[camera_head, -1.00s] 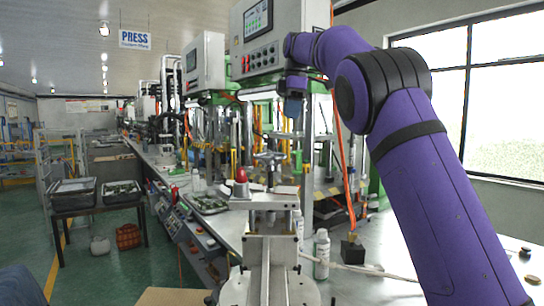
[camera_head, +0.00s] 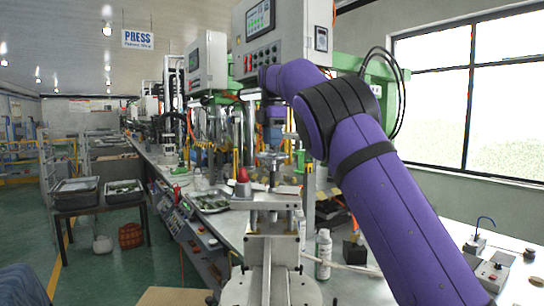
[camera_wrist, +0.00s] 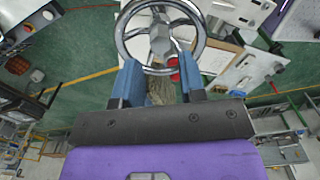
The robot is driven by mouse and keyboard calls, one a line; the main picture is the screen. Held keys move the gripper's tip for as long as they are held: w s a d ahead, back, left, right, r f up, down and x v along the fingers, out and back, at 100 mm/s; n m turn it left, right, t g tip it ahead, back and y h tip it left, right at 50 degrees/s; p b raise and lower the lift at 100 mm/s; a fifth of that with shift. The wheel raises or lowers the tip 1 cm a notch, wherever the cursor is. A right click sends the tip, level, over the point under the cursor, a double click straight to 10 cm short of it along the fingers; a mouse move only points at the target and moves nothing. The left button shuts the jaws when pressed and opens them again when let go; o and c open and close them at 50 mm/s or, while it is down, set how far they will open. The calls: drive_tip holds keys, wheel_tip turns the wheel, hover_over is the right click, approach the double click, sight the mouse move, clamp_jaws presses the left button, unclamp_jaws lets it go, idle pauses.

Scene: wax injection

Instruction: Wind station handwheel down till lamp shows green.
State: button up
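The chrome handwheel (camera_wrist: 160,32) shows from above in the wrist view, with a grey hub and spokes. My gripper (camera_wrist: 159,66) is at the wheel's near rim, its two blue fingers wide apart. The rim passes between or just past the fingertips; I cannot tell if they touch it. The lamp (camera_head: 242,176) is a red dome on the station's left side, showing red. A red patch, perhaps the lamp, shows under the wheel in the wrist view.
A control cabinet (camera_head: 262,35) stands behind my arm. A white bottle (camera_head: 323,254) and a black block (camera_head: 354,252) stand right of the station. A grey switch box (camera_head: 494,270) lies at the right. A long bench with trays (camera_head: 209,202) runs left.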

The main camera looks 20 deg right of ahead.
sight(272, 155)
drive_tip(key=shift+f, duration=2.65)
drive_tip(key=c, duration=0.7)
